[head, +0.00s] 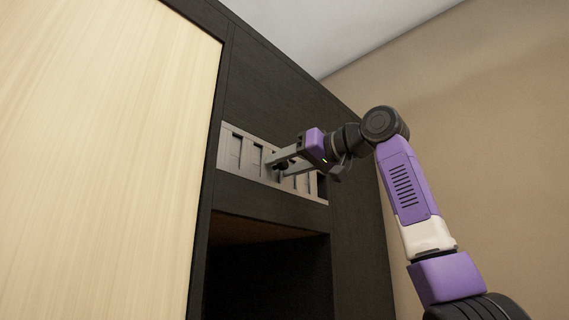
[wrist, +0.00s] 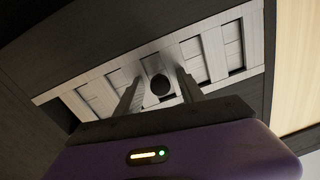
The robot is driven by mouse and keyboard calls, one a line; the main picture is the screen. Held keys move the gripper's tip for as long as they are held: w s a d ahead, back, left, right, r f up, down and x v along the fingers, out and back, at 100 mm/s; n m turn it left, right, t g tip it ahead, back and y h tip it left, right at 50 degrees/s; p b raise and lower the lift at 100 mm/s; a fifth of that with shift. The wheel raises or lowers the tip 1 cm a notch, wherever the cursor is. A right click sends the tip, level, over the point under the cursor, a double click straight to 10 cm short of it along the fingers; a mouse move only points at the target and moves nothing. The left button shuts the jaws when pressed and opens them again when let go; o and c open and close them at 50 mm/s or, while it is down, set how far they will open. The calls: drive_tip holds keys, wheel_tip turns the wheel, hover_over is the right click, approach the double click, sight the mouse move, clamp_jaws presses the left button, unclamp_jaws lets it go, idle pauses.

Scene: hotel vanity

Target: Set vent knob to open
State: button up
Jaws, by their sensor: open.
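The vent (head: 237,150) is a light grey slatted panel set in the dark cabinet face, above an open dark recess. It also shows in the wrist view (wrist: 214,53). The vent knob (wrist: 160,85) is a small dark round knob near the middle of the panel. In the head view the knob is a dark spot (head: 281,165) partly hidden by my gripper. My gripper (head: 271,163) is open at the vent. In the wrist view its two fingers (wrist: 159,80) stand on either side of the knob; I cannot tell whether they touch it. The knob's setting cannot be told.
A dark wood cabinet (head: 262,85) surrounds the vent. An open recess (head: 265,270) lies below it. A pale wood panel (head: 95,150) fills the left. A beige wall (head: 480,120) is at the right, with free room before it.

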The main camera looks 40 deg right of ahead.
clamp_jaws()
idle(1.3)
